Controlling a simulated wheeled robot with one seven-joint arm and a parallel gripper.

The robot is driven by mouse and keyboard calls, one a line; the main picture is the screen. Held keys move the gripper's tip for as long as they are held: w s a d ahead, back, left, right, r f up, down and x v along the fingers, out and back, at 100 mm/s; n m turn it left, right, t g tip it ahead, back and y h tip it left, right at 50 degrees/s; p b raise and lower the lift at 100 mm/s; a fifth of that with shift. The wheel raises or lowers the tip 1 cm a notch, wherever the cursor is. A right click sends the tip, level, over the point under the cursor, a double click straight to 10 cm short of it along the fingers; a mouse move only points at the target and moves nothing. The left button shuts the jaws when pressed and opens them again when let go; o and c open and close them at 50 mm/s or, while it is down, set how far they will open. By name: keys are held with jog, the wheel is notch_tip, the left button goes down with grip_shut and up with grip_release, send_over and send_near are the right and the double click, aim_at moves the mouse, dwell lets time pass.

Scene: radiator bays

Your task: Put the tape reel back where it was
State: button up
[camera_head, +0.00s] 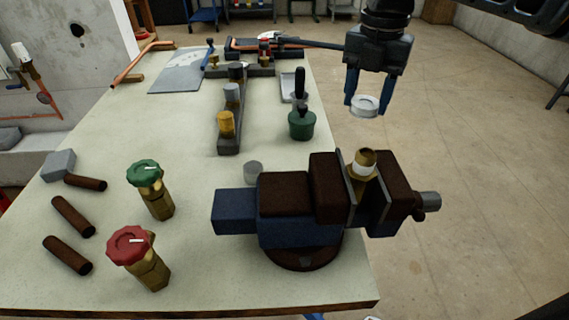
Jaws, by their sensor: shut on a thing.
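The tape reel (365,105) is a small white ring. It hangs at the tips of the blue fingers of my gripper (373,98), which is shut on it. The gripper points down and holds the reel off the table, beyond the right edge of the workbench in the picture, above and behind the vise. Whether anything marks the reel's earlier spot on the bench cannot be told from this one view.
The blue and brown vise (285,205) clamps a brass fitting (363,163) with a white band.

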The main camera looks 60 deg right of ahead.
jog(key=shift+w+d+f+n, duration=0.3)
jog(key=shift+w+f+n, duration=0.05)
jog(key=shift+f+n, duration=0.05)
send_over(299, 162)
notch_tip(299, 162, down, 7)
jog(key=shift+r, duration=0.1)
jog(key=shift+f, duration=2)
jog(key=shift+f, duration=0.15)
jog(key=o, duration=0.8)
notch_tip(299, 162, up, 12)
jog(key=shift+r, duration=0.2)
